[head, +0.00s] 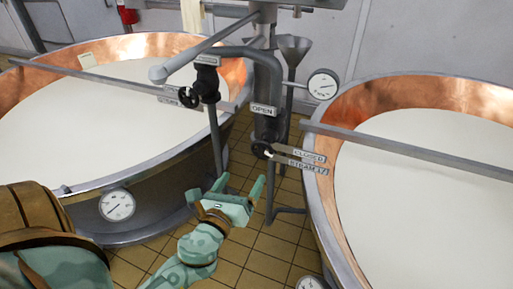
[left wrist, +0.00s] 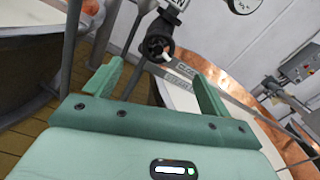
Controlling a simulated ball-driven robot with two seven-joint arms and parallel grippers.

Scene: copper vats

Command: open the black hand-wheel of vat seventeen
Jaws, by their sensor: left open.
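A small black hand-wheel (head: 261,150) with a white mark sits low on the grey vertical pipe between the two vats. An OPEN plate (head: 264,109) is above it. A CLOSED plate (head: 308,156) and a second plate (head: 308,167), too small to read surely, are right of it. The wheel also shows in the left wrist view (left wrist: 157,44), beyond the fingertips. My left gripper (head: 239,186) is open and empty, below and slightly left of the wheel, apart from it. Its two green fingers show in the left wrist view (left wrist: 158,76). My right gripper is not in view.
Another black hand-wheel (head: 205,89) hangs on the left pipe branch. Copper vats of white liquid stand left (head: 235,78) and right (head: 440,92), with metal bars across them. Dial gauges (head: 323,84) and a funnel (head: 294,45) are nearby. Tiled floor (head: 235,262) shows between the vats.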

